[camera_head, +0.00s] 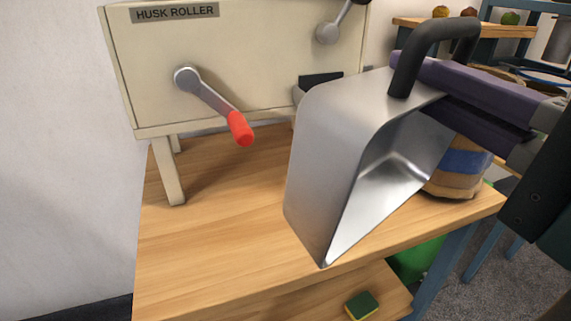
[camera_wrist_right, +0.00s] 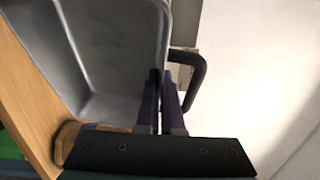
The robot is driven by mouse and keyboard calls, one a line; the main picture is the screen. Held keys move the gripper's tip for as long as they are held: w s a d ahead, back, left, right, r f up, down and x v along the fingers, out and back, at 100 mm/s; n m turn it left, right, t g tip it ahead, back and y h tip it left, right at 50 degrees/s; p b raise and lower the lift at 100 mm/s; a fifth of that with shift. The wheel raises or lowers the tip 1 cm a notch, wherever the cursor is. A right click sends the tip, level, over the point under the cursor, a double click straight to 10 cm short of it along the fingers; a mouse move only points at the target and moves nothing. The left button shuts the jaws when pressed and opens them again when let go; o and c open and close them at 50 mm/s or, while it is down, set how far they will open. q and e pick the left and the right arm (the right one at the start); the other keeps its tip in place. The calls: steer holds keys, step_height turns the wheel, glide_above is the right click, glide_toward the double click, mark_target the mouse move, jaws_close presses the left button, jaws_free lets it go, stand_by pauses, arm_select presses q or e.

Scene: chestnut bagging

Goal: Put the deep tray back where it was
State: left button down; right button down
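The deep tray (camera_head: 335,150) is a grey metal scoop-shaped tray with a black handle (camera_head: 408,65). It is tipped, its open side facing right, and the part of its inside that shows is bare. In the right wrist view the fingers (camera_wrist_right: 163,85) are close together beside the tray's wall (camera_wrist_right: 120,50). The tray hangs over the wooden table (camera_head: 215,230); I cannot tell whether its lower corner touches. My left gripper is not in view.
The cream husk roller (camera_head: 250,65), with a red-handled crank (camera_head: 240,128), stands at the back. A brown container with a blue band (camera_head: 465,162) is behind the tray, near the table's right edge. A sponge (camera_head: 362,305) lies on the lower shelf. The table's left front is clear.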

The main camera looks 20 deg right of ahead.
mark_target(362, 146)
steer(key=shift+a+f+n+g+y, duration=0.15)
steer(key=shift+a+n+g+y, duration=0.05)
steer(key=shift+n+g+y, duration=0.55)
steer(key=f+n+g, duration=0.1)
steer(key=n+g, duration=0.2)
steer(key=s+a+n+g+y, duration=0.1)
steer(key=n+g, duration=0.2)
steer(key=g, duration=0.1)
steer(key=s+f+n+g+y, duration=0.1)
steer(key=n+g, duration=0.2)
steer(key=g, duration=0.1)
steer(key=shift+a+f+n+y, duration=0.15)
steer(key=shift+f+n+y, duration=0.1)
steer(key=shift+f, duration=0.05)
